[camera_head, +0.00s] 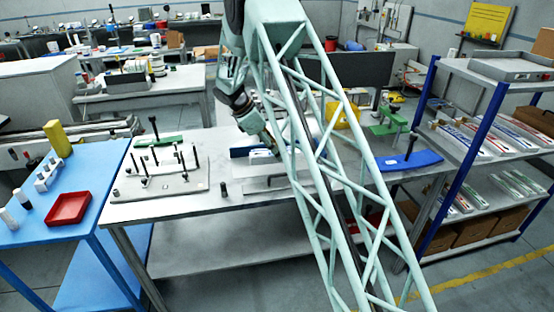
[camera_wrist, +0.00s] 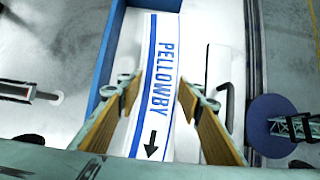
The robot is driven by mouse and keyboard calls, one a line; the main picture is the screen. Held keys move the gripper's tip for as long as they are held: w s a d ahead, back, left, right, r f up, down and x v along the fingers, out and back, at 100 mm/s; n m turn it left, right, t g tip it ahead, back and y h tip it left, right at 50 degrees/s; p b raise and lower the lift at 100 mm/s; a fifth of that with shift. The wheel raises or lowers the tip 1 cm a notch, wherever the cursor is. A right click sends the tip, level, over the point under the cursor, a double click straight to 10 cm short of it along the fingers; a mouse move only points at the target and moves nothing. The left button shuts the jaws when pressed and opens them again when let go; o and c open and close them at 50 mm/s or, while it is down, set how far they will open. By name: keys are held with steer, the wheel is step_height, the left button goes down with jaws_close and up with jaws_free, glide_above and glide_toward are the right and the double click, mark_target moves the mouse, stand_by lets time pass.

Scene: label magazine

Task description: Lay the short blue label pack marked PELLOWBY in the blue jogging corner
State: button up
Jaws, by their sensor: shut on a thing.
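The white pack with blue stripes, marked PELLOWBY with a black arrow (camera_wrist: 160,85), lies lengthwise between the fingers of my gripper (camera_wrist: 158,98) in the wrist view. The gripper is shut on it. The blue jogging corner (camera_wrist: 103,58) shows as a blue wall just left of the pack. A narrow pale strip seems to lie between wall and pack; I cannot tell whether the pack rests on the floor of the corner. In the head view my gripper (camera_head: 271,147) is low over the bench, beside the blue wall (camera_head: 240,152), and my arm partly hides this spot.
A pegged plate (camera_head: 146,187) stands left on the bench. A red tray (camera_head: 68,207) sits on the blue side table. A blue-posted shelf (camera_head: 470,140) with label packs is at far right.

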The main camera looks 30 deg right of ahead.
steer(key=shift+f, duration=1.8)
steer(key=shift+f, duration=0.1)
steer(key=o, duration=1)
steer(key=shift+p+v, duration=0.4)
steer(key=shift+v, duration=5.65)
steer(key=shift+w, duration=0.1)
